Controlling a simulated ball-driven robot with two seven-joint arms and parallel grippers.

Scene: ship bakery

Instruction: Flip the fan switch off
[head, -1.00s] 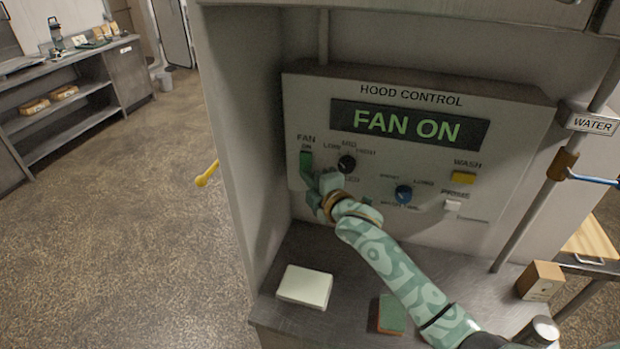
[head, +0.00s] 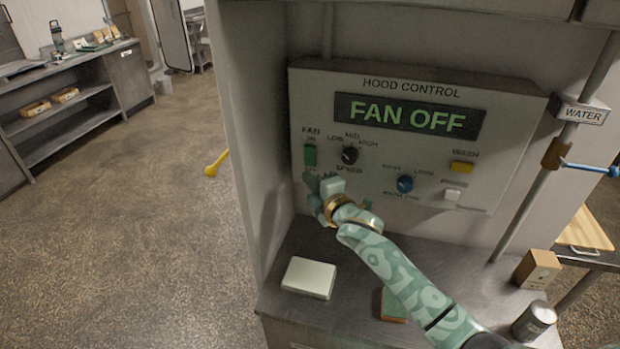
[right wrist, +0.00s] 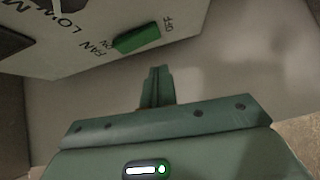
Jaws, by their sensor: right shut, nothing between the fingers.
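The hood control panel (head: 470,165) is mounted on the wall, and its display (head: 408,116) reads "FAN OFF". The green fan switch (head: 310,155) is at the panel's left side, under the "FAN ON" label. It also shows in the right wrist view (right wrist: 137,37), between the ON and OFF marks. My right gripper (head: 312,179) is just below the switch, shut and empty. Its fingers (right wrist: 156,86) show in the right wrist view, apart from the switch. The OFF mark is hidden behind the gripper in the head view. My left gripper is not in view.
A black speed knob (head: 350,155), blue knob (head: 405,184), yellow wash button (head: 462,167) and white switch (head: 452,195) share the panel. A pale box (head: 309,278) and a sponge (head: 393,306) lie on the counter below. A pipe with a blue-handled valve (head: 590,168) stands at right.

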